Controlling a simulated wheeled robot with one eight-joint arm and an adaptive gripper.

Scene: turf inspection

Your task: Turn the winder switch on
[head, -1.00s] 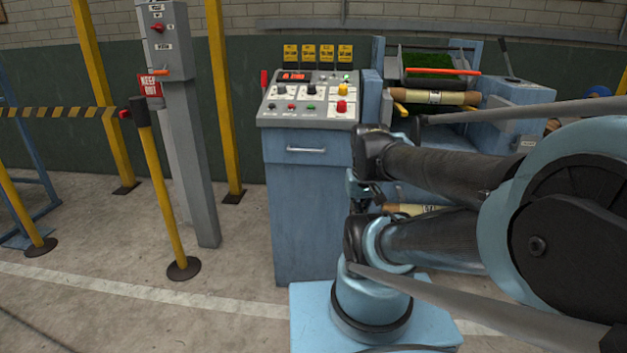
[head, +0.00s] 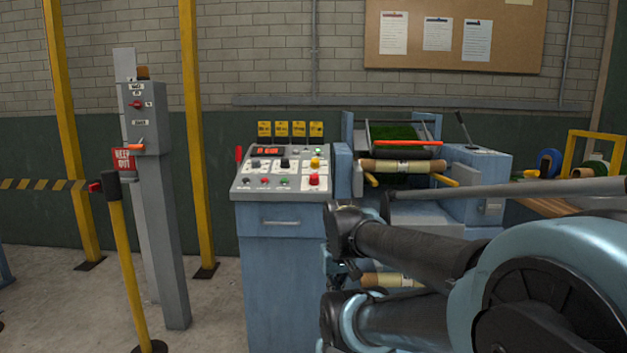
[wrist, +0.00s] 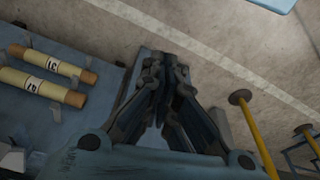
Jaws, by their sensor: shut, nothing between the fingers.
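A blue control console (head: 282,240) stands at the middle in the head view. The labels are too small to read, so I cannot tell which control is the winder switch.
A grey post (head: 163,220) with a red switch (head: 136,104) stands left of the console. A yellow barrier post (head: 125,260) is in front of it. The turf machine (head: 470,170) with rolls stands right of the console. The wrist view shows two labelled rolls (wrist: 45,72).

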